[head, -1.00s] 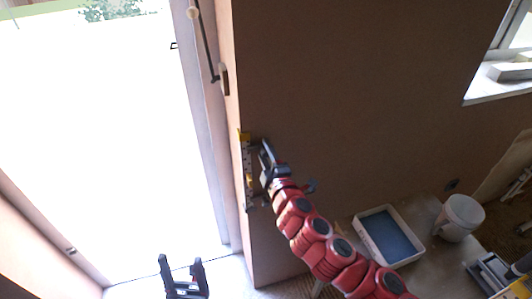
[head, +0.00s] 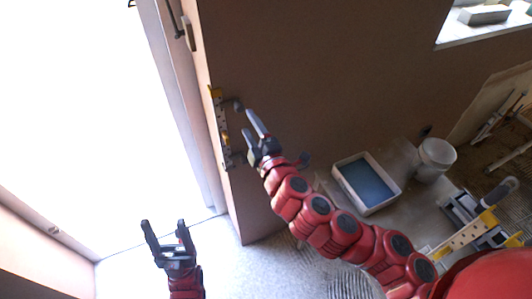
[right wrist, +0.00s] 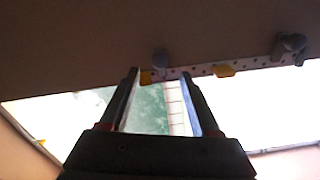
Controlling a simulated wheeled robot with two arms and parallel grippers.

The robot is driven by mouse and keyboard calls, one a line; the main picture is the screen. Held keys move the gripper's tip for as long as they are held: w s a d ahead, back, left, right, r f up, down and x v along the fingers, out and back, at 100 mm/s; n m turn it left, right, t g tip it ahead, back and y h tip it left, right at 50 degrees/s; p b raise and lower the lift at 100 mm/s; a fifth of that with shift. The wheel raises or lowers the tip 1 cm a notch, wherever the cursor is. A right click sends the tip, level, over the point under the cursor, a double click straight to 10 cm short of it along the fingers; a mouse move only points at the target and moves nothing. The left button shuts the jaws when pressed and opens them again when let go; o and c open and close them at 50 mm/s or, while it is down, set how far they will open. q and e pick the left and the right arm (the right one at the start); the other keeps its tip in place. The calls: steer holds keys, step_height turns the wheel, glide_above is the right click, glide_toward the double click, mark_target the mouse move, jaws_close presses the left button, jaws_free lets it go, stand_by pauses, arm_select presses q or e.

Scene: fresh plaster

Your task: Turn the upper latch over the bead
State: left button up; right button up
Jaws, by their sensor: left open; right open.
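The bead (head: 221,130) is a pale perforated strip with yellow pieces, standing along the wall's outer corner. The upper latch (head: 236,104) is a small grey piece at its upper part. A lower latch (head: 237,160) is partly hidden near my right gripper (head: 252,126). That gripper is open and empty, just right of the bead, apart from the upper latch. My left gripper (head: 164,224) is open and empty in front of the doorway.
A bright doorway opens left of the wall corner. A tray with blue inside (head: 365,183) and a white bucket (head: 435,159) stand on the floor at right. A yellow-ended tool (head: 462,235) lies at lower right. A window sill (head: 480,22) is at upper right.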

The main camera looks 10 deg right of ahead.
steer(key=p+v, duration=0.8)
steer(key=v, duration=0.1)
steer(key=shift+s+p, duration=0.25)
steer(key=shift+p, duration=0.05)
